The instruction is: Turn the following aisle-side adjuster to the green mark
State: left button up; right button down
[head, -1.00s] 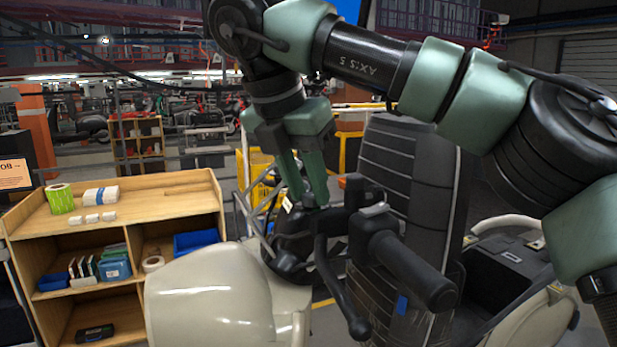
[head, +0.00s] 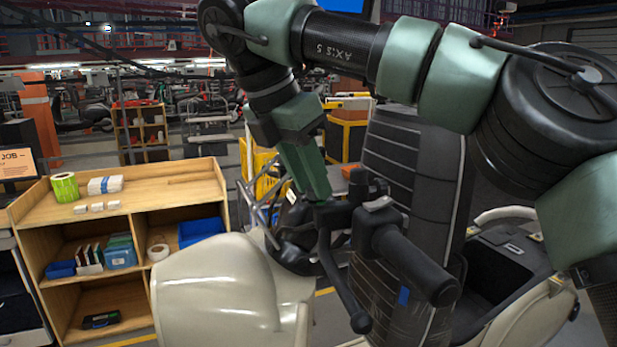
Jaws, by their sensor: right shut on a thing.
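My right gripper (head: 320,194) comes down from above at the black handlebar assembly of a cream vehicle (head: 230,290). Its green fingers are shut on a small dark part beside the lever mount, which I take to be the adjuster; the fingers hide most of it. A black lever (head: 338,280) hangs below the fingers, and a black handgrip (head: 413,266) sticks out to the right. I cannot make out a green mark. My left gripper is not in view.
A wooden shelf unit (head: 140,187) with rolls, boxes and blue bins stands at left. A dark ribbed seat back (head: 405,170) rises close behind the handgrip. A yellow cabinet (head: 347,140) and racks stand farther back.

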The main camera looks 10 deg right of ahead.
jog(key=c, duration=1.3)
grip_release()
jog(key=shift+r, duration=0.1)
jog(key=shift+c, duration=0.2)
jog(key=shift+o, duration=1.1)
jog(key=shift+d, duration=0.1)
jog(key=shift+w+d, duration=0.1)
jog(key=v, duration=0.7)
jog(key=shift+r, duration=0.3)
